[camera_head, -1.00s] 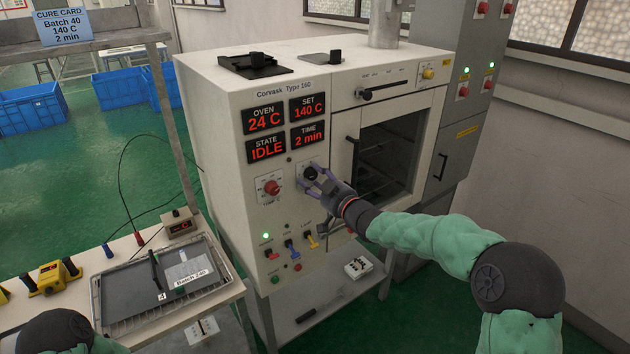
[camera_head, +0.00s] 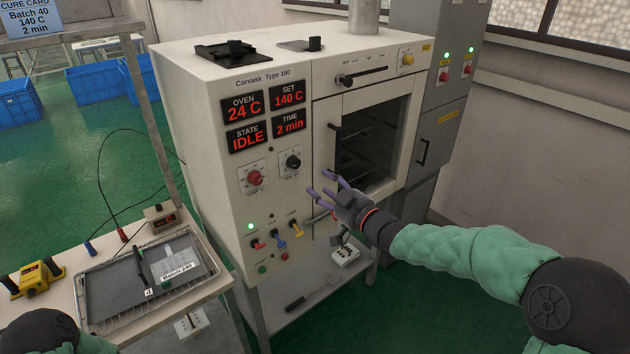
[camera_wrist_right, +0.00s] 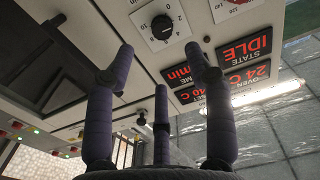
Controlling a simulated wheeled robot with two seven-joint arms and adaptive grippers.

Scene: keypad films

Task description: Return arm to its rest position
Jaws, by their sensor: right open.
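My right gripper (camera_head: 330,192) is open and empty in front of the oven (camera_head: 218,180), below and to the right of the black time knob (camera_head: 293,161). It stands apart from the knob. In the right wrist view its spread purple fingers (camera_wrist_right: 160,85) hold nothing, and the black knob (camera_wrist_right: 162,27) shows beyond them. The oven displays read 24 C, SET 140 C, IDLE and 2 min. A red knob (camera_head: 255,178) sits left of the black one. Part of my left arm shows at the lower left, but its gripper is out of view.
The oven door (camera_head: 375,145) is at the right of the front. Small coloured switches (camera_head: 276,236) sit low on the panel. A tray (camera_head: 150,283) with a Batch 240 label lies on the bench at left. Blue crates (camera_head: 95,88) stand behind. A grey cabinet (camera_head: 440,130) stands at right.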

